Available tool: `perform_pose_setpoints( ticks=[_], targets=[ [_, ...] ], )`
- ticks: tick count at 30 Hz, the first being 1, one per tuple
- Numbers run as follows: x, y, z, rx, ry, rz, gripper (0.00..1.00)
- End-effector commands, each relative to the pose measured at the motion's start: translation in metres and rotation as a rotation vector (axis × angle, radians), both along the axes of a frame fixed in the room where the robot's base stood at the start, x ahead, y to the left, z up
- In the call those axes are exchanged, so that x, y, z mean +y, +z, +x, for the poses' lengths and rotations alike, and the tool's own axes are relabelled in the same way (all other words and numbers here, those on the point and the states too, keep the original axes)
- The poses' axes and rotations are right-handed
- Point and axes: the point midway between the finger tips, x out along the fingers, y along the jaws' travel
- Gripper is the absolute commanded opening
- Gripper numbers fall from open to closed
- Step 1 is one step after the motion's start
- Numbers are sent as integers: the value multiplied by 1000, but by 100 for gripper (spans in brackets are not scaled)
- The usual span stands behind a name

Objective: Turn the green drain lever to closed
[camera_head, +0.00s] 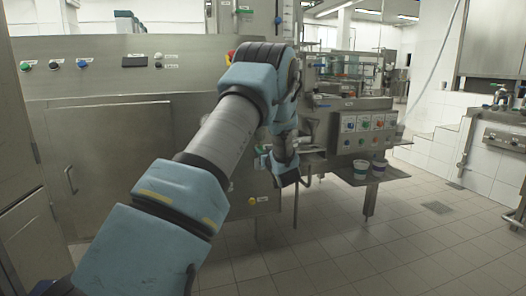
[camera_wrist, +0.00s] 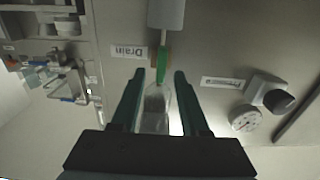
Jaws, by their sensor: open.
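The green drain lever (camera_wrist: 161,68) shows in the wrist view, just beyond my fingertips and roughly in line with the gap between them. It hangs below a light grey cylindrical part (camera_wrist: 166,14), beside a label reading Drain (camera_wrist: 129,51). My gripper (camera_wrist: 158,76) is open, one finger on each side of the gap. I cannot tell how far the lever reaches between the fingers. In the head view my gripper (camera_head: 287,172) is at the machine front, and the lever is not visible there behind my arm.
A pressure gauge (camera_wrist: 245,118) and a dark knob (camera_wrist: 277,101) sit to the right in the wrist view, near another label (camera_wrist: 226,83). Tiled floor (camera_head: 330,240) is open.

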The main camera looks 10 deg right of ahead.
Motion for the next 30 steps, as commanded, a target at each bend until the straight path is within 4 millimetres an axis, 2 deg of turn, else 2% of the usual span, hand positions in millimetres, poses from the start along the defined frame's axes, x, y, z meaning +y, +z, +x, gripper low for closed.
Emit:
perform_pose_setpoints(
  ticks=[10, 22, 30],
  targets=[
    [1, 0, 3, 1, 0, 0, 44],
    [1, 0, 3, 1, 0, 0, 0],
    [1, 0, 3, 1, 0, 0, 0]
  ],
)
